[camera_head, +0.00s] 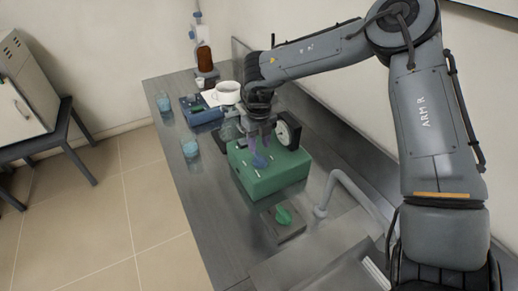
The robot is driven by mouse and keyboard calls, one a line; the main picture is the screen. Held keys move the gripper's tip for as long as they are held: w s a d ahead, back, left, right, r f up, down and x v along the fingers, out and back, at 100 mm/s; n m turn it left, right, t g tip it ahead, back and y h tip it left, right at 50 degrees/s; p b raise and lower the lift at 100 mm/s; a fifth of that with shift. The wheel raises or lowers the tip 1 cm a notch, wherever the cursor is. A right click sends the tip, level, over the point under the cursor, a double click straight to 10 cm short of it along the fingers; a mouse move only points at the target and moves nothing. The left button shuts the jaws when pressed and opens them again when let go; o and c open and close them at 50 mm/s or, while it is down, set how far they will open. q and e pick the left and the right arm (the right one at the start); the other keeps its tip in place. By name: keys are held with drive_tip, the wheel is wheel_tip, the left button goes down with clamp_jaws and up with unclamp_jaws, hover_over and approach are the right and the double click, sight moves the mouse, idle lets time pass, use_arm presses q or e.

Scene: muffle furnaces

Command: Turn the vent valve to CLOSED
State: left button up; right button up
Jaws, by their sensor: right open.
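A green box (272,184) stands on the steel bench. A blue knob (261,161) is on its top and seems to be the vent valve; its setting and any CLOSED mark are too small to read. My right gripper (261,146) points down over the box's top, its open fingers close to the blue knob. I cannot tell whether they touch it. A round white-faced gauge (283,133) with a dark rim stands at the box's far right, just beside the gripper. My left gripper is out of view.
A green item on a dark plate (289,232) and a grey curved tap (345,187) are nearer. The bench's left strip is mostly clear.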

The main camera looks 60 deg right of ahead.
sight(259, 156)
wheel_tip(259, 156, up, 6)
drive_tip(key=shift+r+p, duration=0.2)
drive_tip(key=shift+p, duration=0.15)
idle(0.6)
